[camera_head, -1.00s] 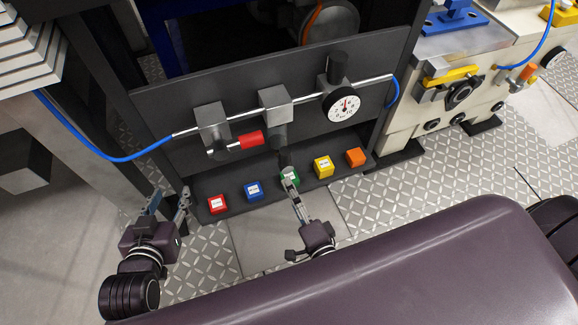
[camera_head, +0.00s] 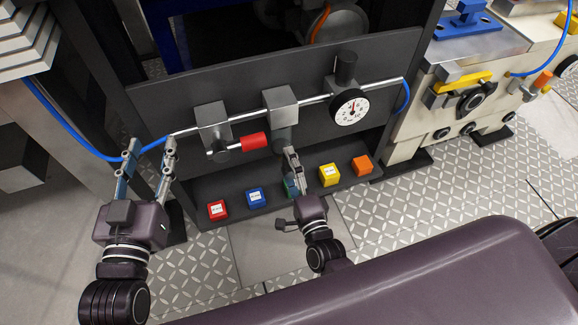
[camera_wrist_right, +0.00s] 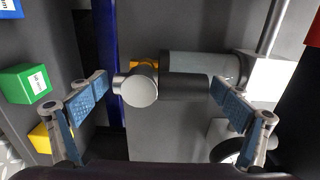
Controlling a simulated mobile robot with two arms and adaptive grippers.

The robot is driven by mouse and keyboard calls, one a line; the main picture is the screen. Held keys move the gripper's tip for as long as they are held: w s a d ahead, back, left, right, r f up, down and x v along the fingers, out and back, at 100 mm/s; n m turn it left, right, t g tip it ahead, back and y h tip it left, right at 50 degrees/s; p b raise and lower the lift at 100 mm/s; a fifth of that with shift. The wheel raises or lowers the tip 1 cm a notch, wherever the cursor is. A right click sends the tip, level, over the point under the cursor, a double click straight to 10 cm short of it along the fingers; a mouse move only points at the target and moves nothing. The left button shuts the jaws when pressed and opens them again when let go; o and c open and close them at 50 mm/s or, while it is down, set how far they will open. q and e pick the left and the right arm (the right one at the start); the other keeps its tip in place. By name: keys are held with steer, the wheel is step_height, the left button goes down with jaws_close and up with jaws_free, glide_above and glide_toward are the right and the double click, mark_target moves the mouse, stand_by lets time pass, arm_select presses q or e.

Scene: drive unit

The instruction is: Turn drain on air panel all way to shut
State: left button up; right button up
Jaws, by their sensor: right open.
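The air panel (camera_head: 330,130) is a dark grey upright board with a metal pipe across it. Under the pipe's middle block (camera_head: 281,103) hangs a grey bowl (camera_head: 283,139). In the right wrist view the bowl (camera_wrist_right: 200,64) lies sideways, and a dark cylinder with a round grey end, seemingly the drain (camera_wrist_right: 140,86), shows in front of it. My right gripper (camera_head: 292,153) is just below the bowl; in its wrist view (camera_wrist_right: 163,92) its blue-padded fingers are open on either side of the drain, with gaps. My left gripper (camera_head: 147,150) is open and empty left of the panel.
A red-handled valve (camera_head: 254,142) is left of the bowl, and a gauge (camera_head: 350,107) is right. Red (camera_head: 217,210), blue (camera_head: 255,197), green (camera_head: 291,189), yellow (camera_head: 329,174) and orange (camera_head: 361,166) blocks line the ledge below. A blue hose (camera_head: 70,127) runs behind my left gripper.

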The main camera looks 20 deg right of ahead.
steer(key=shift+c, duration=0.2)
steer(key=c, duration=1.6)
steer(key=shift+c, duration=0.2)
